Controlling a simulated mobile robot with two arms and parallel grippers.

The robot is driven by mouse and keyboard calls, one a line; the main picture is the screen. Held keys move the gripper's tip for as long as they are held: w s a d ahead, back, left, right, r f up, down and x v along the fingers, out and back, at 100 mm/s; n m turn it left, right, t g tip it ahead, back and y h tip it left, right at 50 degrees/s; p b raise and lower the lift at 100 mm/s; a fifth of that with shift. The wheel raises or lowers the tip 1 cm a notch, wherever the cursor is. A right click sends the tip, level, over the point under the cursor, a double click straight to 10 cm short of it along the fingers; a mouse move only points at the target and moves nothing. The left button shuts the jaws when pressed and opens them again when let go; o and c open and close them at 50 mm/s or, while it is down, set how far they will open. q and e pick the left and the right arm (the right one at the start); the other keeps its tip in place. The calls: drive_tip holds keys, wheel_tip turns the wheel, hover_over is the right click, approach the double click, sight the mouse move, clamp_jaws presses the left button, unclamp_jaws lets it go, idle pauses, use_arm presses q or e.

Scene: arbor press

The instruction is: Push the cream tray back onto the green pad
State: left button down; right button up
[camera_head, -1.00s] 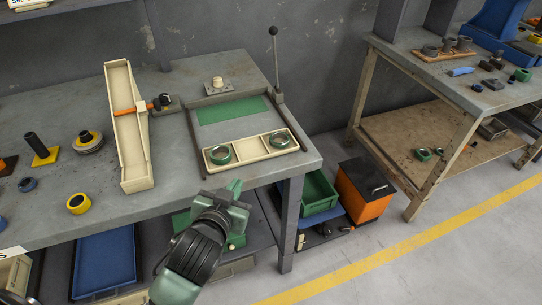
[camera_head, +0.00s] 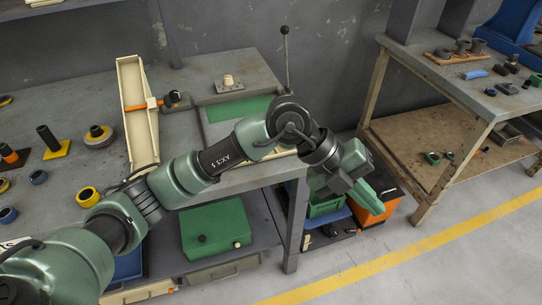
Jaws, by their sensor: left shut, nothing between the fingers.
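The green pad (camera_head: 238,108) lies flat on the grey bench and its back part shows bare. The cream tray (camera_head: 285,152) is almost wholly hidden behind my left arm; only a sliver shows at the bench's front right. Whether it touches the pad cannot be seen. My left arm reaches across the bench front from the left. My left gripper (camera_head: 372,199) is shut and empty, beyond the bench's right front corner and apart from the tray. My right gripper is not in view.
Yellow and black parts lie farther left. A green box (camera_head: 216,231) sits on the lower shelf. A second bench stands at the right across open floor.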

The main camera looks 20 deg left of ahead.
use_arm(q)
drive_tip(key=w+a+f+n+t+y, duration=0.2)
drive_tip(key=w+a+y, duration=0.5)
drive_tip(key=a, duration=0.5)
drive_tip(key=n+t+y, duration=0.1)
drive_tip(key=n+y, duration=0.2)
drive_tip(key=y, duration=0.1)
approach(270, 163)
drive_tip(key=s+d+r, duration=0.3)
drive_tip(key=s, duration=0.1)
drive_tip(key=p+x, duration=0.1)
drive_tip(key=x, duration=0.8)
drive_tip(key=shift+s+a+f+p, duration=0.1)
drive_tip(key=shift+a+f+p, duration=0.15)
drive_tip(key=shift+p, duration=0.1)
drive_tip(key=w+a, duration=0.1)
drive_tip(key=w+a+p, duration=0.1)
drive_tip(key=w, duration=0.1)
drive_tip(key=shift+w+a+r, duration=0.1)
drive_tip(key=shift+w, duration=0.1)
drive_tip(key=shift+w, duration=0.1)
